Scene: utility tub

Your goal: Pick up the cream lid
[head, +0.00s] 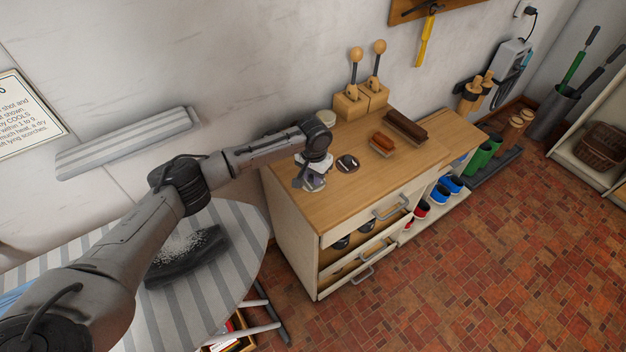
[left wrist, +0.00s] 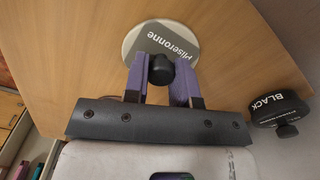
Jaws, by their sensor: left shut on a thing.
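I cannot tell whether the lid is clear of the surface. My right gripper is not in view.
A black lid marked "BLACK" (left wrist: 278,108) lies close by; a dark round item (head: 347,164) is right of the gripper. Brushes (head: 405,127), wooden blocks with knobbed handles (head: 351,103) and a pale tin (head: 325,117) stand farther back. The cabinet's front right top (head: 375,190) is clear.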

